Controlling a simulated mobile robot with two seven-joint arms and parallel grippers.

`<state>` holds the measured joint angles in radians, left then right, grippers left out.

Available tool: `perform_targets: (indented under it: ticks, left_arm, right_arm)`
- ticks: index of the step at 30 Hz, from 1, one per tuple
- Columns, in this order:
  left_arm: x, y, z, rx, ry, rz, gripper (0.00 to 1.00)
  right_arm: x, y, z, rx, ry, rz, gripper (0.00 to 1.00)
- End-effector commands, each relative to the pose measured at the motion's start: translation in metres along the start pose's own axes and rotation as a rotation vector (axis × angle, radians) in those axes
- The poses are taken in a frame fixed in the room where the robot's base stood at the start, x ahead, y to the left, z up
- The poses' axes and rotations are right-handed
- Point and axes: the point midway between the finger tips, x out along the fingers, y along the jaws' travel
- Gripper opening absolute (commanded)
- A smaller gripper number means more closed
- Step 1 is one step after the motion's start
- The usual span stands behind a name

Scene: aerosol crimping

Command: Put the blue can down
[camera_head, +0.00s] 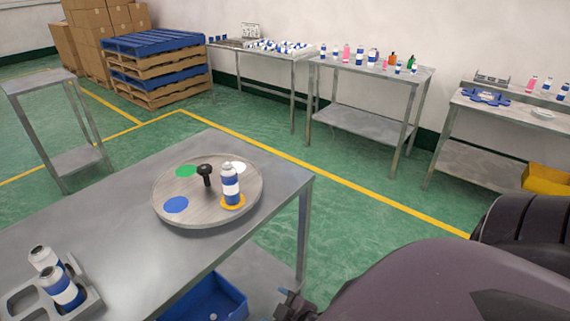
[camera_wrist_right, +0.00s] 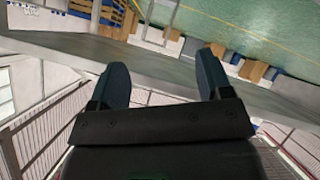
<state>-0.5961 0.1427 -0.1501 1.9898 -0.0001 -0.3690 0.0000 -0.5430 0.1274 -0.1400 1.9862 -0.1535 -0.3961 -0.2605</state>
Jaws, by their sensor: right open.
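A white and blue can (camera_head: 230,188) stands upright on the yellow spot of a round grey turntable (camera_head: 211,217), just right of its black knob (camera_head: 206,171). Two more blue-and-white cans stand in a grey holder (camera_head: 92,305) at the lower left: one in front (camera_head: 63,291), one behind (camera_head: 43,258). My right gripper (camera_wrist_right: 162,75) is open with nothing between its fingers in the right wrist view. In the head view my right arm fills the lower right, away from the turntable. My left gripper is not in view.
The turntable also has green, blue and white spots, with no can on them. The metal table (camera_head: 130,262) is clear between holder and turntable. A blue bin (camera_head: 205,300) sits below the table. Side tables with bottles stand along the wall.

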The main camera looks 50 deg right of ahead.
Motion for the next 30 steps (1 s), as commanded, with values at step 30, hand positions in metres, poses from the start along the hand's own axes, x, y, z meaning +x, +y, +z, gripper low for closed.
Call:
perform_targets:
  ticks: [30]
  left_arm:
    - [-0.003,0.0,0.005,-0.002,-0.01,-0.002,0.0]
  right_arm:
    - [-0.019,-0.016,0.019,0.396,-0.019,-0.066,0.72]
